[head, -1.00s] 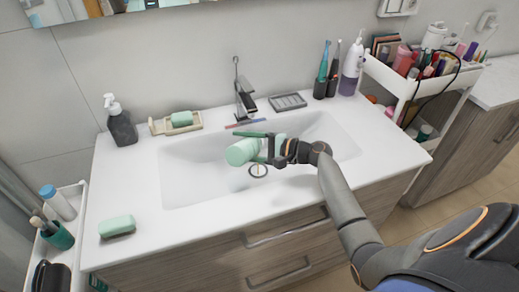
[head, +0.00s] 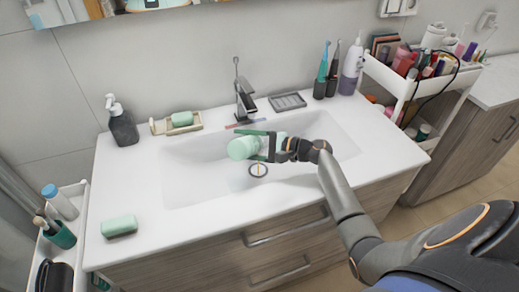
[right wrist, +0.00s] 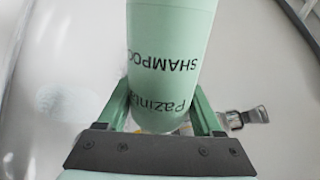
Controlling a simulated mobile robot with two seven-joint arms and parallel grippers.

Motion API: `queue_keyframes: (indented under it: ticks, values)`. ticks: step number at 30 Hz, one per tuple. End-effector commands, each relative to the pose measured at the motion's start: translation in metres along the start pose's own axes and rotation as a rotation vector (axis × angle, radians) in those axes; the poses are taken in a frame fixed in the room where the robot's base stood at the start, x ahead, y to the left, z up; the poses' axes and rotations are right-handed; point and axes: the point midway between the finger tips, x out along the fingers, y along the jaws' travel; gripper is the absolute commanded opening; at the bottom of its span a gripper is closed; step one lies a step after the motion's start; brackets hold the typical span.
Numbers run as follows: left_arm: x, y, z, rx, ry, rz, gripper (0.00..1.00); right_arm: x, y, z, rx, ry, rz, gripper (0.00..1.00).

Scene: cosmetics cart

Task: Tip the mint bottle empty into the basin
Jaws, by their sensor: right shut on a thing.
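The mint bottle (head: 243,148) is held tilted, close to lying on its side, over the white basin (head: 187,185) in the head view. Its broad mint end points left. My right gripper (head: 268,146) is shut around it, with green fingers on both sides. In the right wrist view the bottle (right wrist: 170,60) stands between the fingers (right wrist: 163,115), its "SHAMPOO" lettering upside down. The bottle's opening and any liquid cannot be made out. My left gripper is not in view.
The faucet (head: 243,100) stands behind the basin. Toothbrush cups (head: 320,88) stand at the back right. A cart (head: 395,82) is beyond.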

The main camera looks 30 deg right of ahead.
Motion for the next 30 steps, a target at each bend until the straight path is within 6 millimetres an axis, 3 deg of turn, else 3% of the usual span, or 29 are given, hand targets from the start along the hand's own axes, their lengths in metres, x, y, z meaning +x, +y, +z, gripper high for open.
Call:
queue_keyframes:
  ticks: [30]
  values:
    - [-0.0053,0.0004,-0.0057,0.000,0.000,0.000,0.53,-0.0012,-0.0061,-0.0013,0.113,-0.023,-0.001,0.10]
